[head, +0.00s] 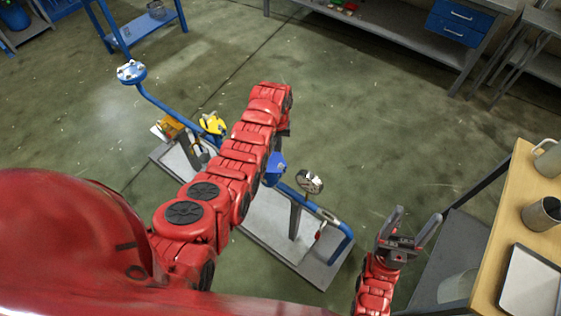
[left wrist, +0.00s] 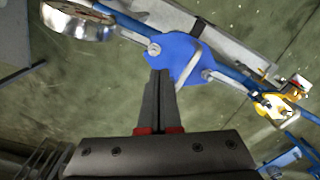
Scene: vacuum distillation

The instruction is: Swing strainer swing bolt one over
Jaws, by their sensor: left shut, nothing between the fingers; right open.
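The blue strainer (head: 275,167) sits on the blue pipe run in the head view, partly hidden by my left arm. It shows larger in the left wrist view (left wrist: 178,52), with a thin grey bar across it and a round metal fitting (left wrist: 153,49) at its near left side. I cannot tell which part is swing bolt one. My left gripper (left wrist: 160,74) is shut and empty, its fingertips at the strainer's near edge; contact is unclear. In the head view it is hidden by the arm. My right gripper (head: 414,219) is open and empty, apart from the strainer.
A round dial or wheel (head: 309,182) and a yellow fitting (head: 213,123) lie along the blue pipe (head: 172,112) on a grey stand (head: 268,228). A wooden-topped table (head: 521,215) with metal cups and a tray (head: 530,284) stands at right.

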